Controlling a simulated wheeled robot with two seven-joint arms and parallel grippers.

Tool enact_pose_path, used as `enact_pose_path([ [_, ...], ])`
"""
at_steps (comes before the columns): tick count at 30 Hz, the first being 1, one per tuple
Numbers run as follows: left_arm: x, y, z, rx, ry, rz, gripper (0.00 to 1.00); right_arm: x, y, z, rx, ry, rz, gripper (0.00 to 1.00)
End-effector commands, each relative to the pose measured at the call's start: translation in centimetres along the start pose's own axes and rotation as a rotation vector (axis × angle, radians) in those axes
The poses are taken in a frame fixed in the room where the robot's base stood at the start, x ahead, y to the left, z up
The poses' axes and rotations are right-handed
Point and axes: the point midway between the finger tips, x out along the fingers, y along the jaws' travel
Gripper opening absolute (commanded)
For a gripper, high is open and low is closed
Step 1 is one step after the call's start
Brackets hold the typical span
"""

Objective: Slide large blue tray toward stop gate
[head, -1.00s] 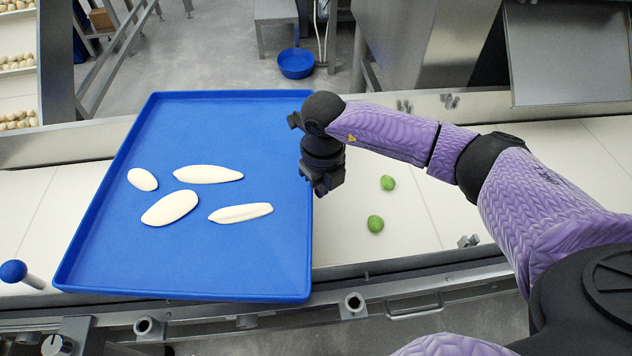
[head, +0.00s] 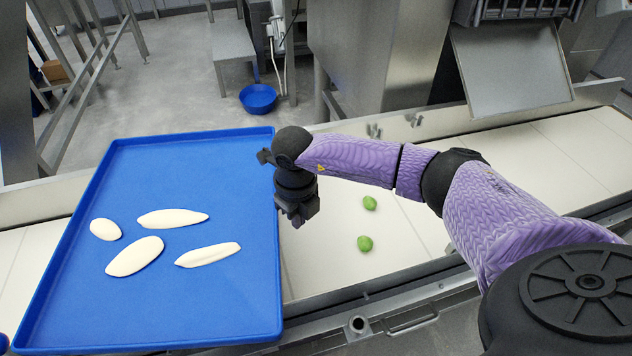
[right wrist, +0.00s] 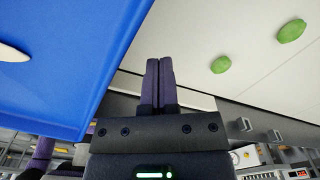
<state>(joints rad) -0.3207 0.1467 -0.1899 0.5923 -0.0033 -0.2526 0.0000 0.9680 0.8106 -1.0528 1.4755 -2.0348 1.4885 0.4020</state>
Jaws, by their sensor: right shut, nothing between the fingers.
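The large blue tray (head: 160,290) lies flat across the pale conveyor at the left, with several cream-white oval pieces (head: 135,256) on it. My right gripper (head: 297,216) points down just outside the tray's right rim. In the right wrist view its dark fingers (right wrist: 159,68) are together with nothing between them. The blue tray (right wrist: 70,70) fills the left of that view, and a strip of pale belt shows between its edge and the fingers; I cannot tell whether the hand touches the rim. I cannot make out a stop gate. My left gripper is not in view.
Two green pieces (head: 364,243) (head: 370,203) lie on the pale belt (head: 330,265) right of my gripper. A metal rail with a round fitting (head: 358,324) runs along the near edge. A blue bowl (head: 258,98) is on the floor behind. The belt further right is clear.

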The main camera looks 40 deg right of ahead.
Motion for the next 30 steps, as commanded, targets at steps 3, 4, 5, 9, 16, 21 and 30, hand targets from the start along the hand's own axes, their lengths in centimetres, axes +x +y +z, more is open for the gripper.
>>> enact_pose_path([
  [3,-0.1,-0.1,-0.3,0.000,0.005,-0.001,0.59,0.0,-0.3,-0.2,0.000,0.000,0.000,0.00],
  [4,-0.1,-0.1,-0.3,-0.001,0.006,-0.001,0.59,0.0,-0.3,-0.2,0.000,0.000,0.000,0.00],
  [5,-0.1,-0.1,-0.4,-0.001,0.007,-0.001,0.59,0.0,-0.3,-0.2,0.000,0.000,0.000,0.00],
  [9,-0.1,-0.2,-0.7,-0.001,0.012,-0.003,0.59,0.0,-0.3,-0.2,0.000,0.000,0.000,0.00],
  [16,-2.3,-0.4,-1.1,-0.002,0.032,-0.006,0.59,-2.8,-0.2,-0.1,0.000,-0.004,0.000,0.00],
  [21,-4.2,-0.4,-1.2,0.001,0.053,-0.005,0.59,-5.3,-0.2,-0.1,0.000,-0.005,-0.001,0.00],
  [30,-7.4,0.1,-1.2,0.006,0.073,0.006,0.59,-9.2,-0.2,-0.1,0.000,-0.003,-0.001,0.00],
])
